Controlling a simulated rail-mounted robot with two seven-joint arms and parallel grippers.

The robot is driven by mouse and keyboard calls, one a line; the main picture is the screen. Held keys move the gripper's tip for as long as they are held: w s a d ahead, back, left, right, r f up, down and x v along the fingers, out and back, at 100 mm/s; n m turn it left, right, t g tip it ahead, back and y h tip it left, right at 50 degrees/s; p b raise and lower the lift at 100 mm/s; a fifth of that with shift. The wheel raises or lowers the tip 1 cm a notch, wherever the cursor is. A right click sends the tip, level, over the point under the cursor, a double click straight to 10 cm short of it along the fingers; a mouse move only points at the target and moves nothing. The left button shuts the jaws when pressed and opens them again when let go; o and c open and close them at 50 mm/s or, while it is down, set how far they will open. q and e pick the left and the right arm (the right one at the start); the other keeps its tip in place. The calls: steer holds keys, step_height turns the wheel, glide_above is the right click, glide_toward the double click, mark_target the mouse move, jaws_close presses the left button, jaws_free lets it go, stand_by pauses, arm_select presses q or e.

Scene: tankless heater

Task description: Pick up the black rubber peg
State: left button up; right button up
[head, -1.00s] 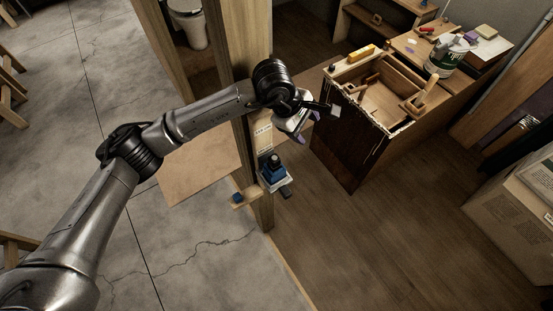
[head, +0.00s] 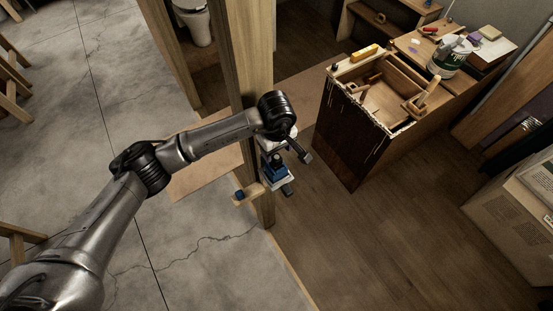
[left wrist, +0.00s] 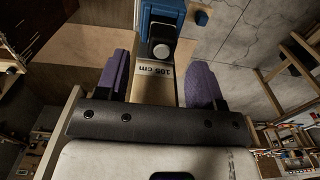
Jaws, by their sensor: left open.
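A blue holder (head: 275,169) is on the wooden post, with a black piece on it. In the left wrist view the holder (left wrist: 160,12) shows at the top, with the black piece (left wrist: 161,32) and a pale round end. This black piece may be the rubber peg; I cannot be sure. My left gripper (left wrist: 160,64) is open and empty. Its purple fingers stand left and right of the post, apart from the black piece in the picture. In the head view my wrist hides most of the fingers and the upper part of the holder.
A small wooden bracket with a blue knob (head: 240,195) sticks out left. A cabinet with an open top (head: 350,130) stands to the right. The wooden floor between is clear.

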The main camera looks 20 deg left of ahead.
mark_target(276, 157)
arm_select(q)
steer(key=shift+f, duration=0.65)
step_height(276, 157, down, 4)
steer(key=shift+a+p, duration=0.1)
steer(key=shift+p, duration=1.15)
steer(key=shift+f, duration=0.45)
steer(key=shift+c, duration=0.3)
steer(key=c, duration=0.9)
jaws_close()
steer(key=shift+r, duration=0.1)
